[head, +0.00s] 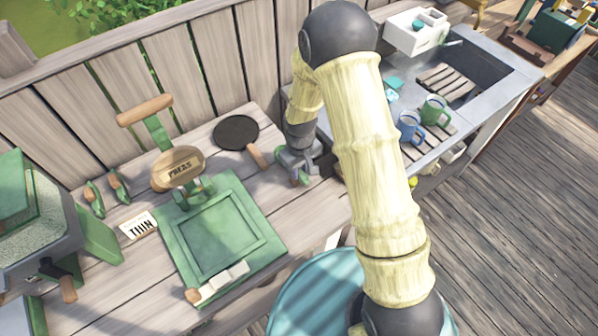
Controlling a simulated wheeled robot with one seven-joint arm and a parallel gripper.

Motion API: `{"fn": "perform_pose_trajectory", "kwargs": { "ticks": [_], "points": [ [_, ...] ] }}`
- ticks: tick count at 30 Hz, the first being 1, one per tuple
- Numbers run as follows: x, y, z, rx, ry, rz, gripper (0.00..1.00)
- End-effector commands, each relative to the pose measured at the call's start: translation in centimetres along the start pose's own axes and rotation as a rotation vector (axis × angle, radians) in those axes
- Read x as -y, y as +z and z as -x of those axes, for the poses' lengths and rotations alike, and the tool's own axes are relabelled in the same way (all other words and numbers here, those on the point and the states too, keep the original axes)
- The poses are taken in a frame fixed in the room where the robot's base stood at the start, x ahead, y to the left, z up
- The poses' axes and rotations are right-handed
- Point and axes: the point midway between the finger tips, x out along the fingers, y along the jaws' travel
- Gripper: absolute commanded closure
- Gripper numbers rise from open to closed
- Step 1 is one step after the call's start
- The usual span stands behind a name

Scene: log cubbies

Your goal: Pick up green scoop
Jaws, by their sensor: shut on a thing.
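My gripper (297,168) is low over the right end of the wooden table, just right of a dark round pan. It is shut on a small green thing (302,179), most likely the green scoop. Only a small green part of it shows beneath the jaws; the rest is hidden by my gripper and arm. I cannot tell whether it still touches the tabletop.
A green press (222,235) with a wooden handle fills the table's middle. The dark pan (236,132) lies behind it, its wooden handle near my gripper. Right of my arm, a counter holds a blue mug (410,130) and a green mug (433,110).

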Motion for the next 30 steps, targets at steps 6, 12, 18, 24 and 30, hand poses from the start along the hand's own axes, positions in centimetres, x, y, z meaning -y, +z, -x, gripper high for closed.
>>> {"fn": "perform_pose_trajectory", "kwargs": {
  "ticks": [6, 12, 18, 24, 30],
  "points": [
    [0.0, -0.1, 3.7, -0.005, 0.002, 0.0, 1.0],
    [0.0, -0.1, 6.8, -0.003, 0.001, 0.0, 1.0],
    [0.0, 0.0, 7.9, 0.0, 0.0, 0.0, 1.0],
    [0.0, 0.0, 8.0, 0.001, 0.0, 0.0, 1.0],
    [0.0, 0.0, 8.0, 0.001, 0.0, 0.0, 1.0]
  ]
}}
